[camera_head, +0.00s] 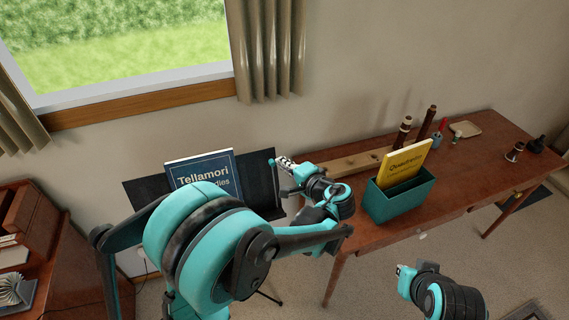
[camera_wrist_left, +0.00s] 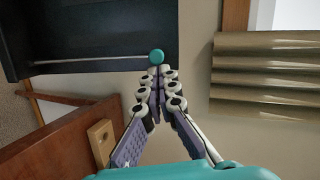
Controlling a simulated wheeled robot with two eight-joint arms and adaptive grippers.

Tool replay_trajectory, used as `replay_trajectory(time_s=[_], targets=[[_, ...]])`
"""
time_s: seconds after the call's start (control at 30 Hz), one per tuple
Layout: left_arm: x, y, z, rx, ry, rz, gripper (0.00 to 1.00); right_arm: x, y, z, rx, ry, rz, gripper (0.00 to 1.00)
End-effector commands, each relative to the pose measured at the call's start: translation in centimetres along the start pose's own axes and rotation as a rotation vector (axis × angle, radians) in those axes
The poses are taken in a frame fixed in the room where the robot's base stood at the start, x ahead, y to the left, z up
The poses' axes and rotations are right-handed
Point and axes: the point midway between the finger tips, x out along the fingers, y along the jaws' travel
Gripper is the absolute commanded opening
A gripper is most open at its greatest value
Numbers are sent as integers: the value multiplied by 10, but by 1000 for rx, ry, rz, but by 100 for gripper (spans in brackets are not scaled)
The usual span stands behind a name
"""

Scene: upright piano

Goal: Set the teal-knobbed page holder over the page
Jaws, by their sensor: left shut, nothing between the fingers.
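The page holder is a thin rod (camera_wrist_left: 90,60) with a round teal knob (camera_wrist_left: 156,56) at its end. In the left wrist view it lies along the black music stand (camera_wrist_left: 80,25), with the knob at the stand's edge. My left gripper (camera_wrist_left: 158,72) is shut and empty, its tips right at the knob; I cannot tell whether they touch. In the head view the left gripper (camera_head: 281,162) is at the right edge of the stand (camera_head: 258,172). A blue book (camera_head: 205,172) marked "Tellamori" stands on it, partly hidden by my left arm. My right gripper (camera_head: 402,272) is low, away from the stand.
A wooden desk (camera_head: 465,165) stands to the right, with a teal box (camera_head: 400,200) holding a yellow book (camera_head: 405,163). Dark upright pieces (camera_head: 403,131) and a small tray (camera_head: 465,129) are farther back. A brown cabinet (camera_head: 70,265) is at the left. A curtain (camera_head: 270,50) hangs behind.

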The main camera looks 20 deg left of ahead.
Motion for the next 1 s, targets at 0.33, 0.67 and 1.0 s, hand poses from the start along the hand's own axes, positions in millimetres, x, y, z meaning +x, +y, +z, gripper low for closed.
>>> replay_trajectory(time_s=[0.33, 0.67, 1.0], targets=[[8, -10, 34, -175, -3, 41, 0, -7, 0, -5, 0, 0, 0, 0], [21, -8, 88, -464, -4, 111, 0, -10, 0, -7, 0, 0, 0, 0], [30, 4, 124, -673, -1, 163, 0, -6, 0, -4, 0, 0, 0, 0]])
